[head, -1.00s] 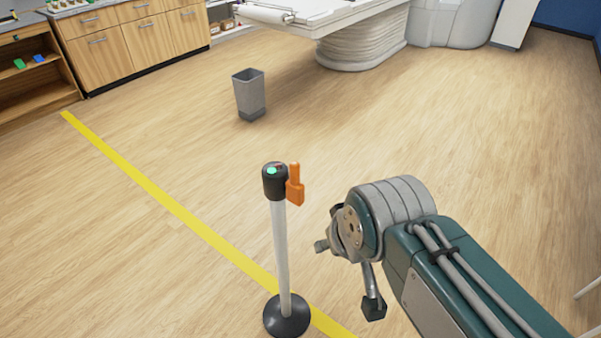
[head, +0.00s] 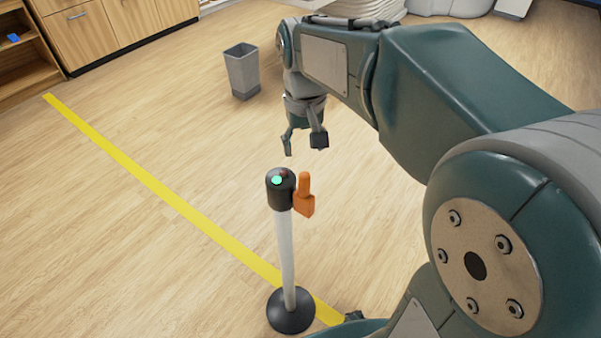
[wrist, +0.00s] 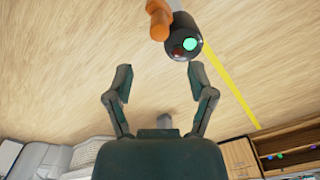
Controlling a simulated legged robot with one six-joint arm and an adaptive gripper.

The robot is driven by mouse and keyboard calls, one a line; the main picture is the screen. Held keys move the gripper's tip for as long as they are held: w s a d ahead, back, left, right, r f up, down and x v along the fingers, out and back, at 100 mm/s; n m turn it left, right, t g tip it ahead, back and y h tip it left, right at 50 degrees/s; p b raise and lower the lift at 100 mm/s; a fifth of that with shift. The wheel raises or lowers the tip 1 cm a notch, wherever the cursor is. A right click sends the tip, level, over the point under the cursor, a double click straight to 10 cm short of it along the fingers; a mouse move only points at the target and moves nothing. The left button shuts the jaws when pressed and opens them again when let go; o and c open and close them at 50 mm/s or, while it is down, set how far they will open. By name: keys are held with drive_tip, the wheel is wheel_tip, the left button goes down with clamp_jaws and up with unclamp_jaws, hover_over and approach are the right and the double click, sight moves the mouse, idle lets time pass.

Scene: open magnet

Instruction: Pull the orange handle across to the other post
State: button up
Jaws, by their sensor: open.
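The orange handle (head: 304,196) sits on the right side of the black head (head: 281,187) of a white post (head: 287,248) with a round black base. A green light shows on top of the head. In the wrist view the handle (wrist: 158,19) and the black post head (wrist: 184,42) are at the top, beyond the fingertips. My gripper (head: 303,147) is open and empty, pointing down, above and apart from the handle in the head view. Both fingers also show spread in the wrist view (wrist: 159,80). No second post is in view.
A yellow line (head: 150,187) runs across the wood floor past the post's base. A grey bin (head: 242,72) stands behind. Wooden cabinets (head: 120,30) are at the back left. The floor left of the post is clear.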

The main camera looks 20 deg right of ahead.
sight(304, 175)
wheel_tip(304, 175, down, 11)
drive_tip(key=shift+r, duration=0.2)
idle(0.3)
clamp_jaws()
